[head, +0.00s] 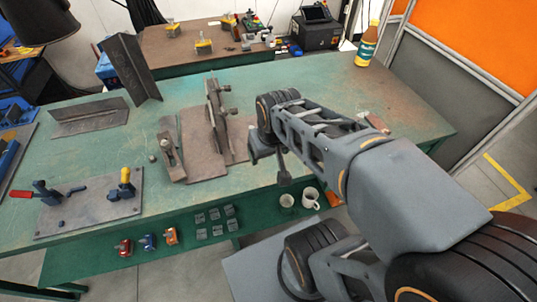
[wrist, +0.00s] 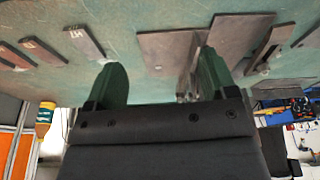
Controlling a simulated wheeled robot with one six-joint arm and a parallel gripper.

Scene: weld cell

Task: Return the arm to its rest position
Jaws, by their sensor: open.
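My arm reaches in from the right over the green workbench (head: 330,92) in the head view, bent at its elbow. My gripper (head: 284,180) hangs at the arm's end above the bench's front part, small and dark there, partly hidden by my own links. In the wrist view my gripper (wrist: 163,85) shows two green fingers spread wide apart, with nothing between them. Brown steel plates with an upright clamped piece (head: 212,115) stand just left of it in the head view. The plates (wrist: 165,50) also show beyond the fingers in the wrist view.
Steel angles (head: 90,116) and a toggle-clamp plate (head: 92,205) lie at left. A bottle (head: 368,45) stands at the back right corner. Mugs (head: 310,198) and small clamps (head: 147,241) sit on the lower shelf. Flat dark bars (wrist: 84,42) lie on the bench.

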